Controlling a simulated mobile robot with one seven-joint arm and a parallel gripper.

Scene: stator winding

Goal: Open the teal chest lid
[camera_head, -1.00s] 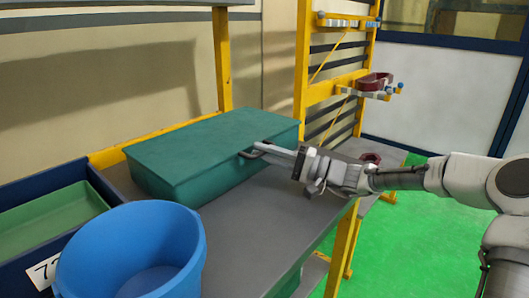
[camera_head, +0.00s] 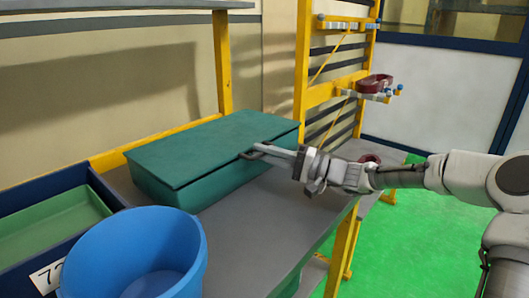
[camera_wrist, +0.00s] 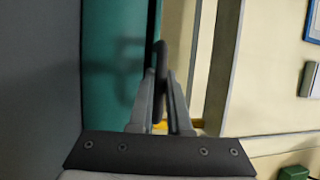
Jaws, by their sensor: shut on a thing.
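The teal chest (camera_head: 215,187) stands on the grey workbench. Its lid (camera_head: 210,142) lies nearly flat over it, and its front edge looks slightly raised from the body. A dark handle (camera_head: 246,156) sits at the lid's front edge. My gripper (camera_head: 264,151) reaches in from the right and is shut on this handle. In the wrist view the dark handle bar (camera_wrist: 160,58) runs between the two fingers (camera_wrist: 161,95), with the teal chest (camera_wrist: 108,75) close on the left. The chest's inside is hidden.
A blue bucket (camera_head: 190,262) stands in front at the left. A dark blue bin (camera_head: 45,182) with a green tray (camera_head: 55,228) is left of the chest. A yellow rack (camera_head: 302,70) stands behind on the right. The workbench (camera_head: 265,215) is clear before the chest.

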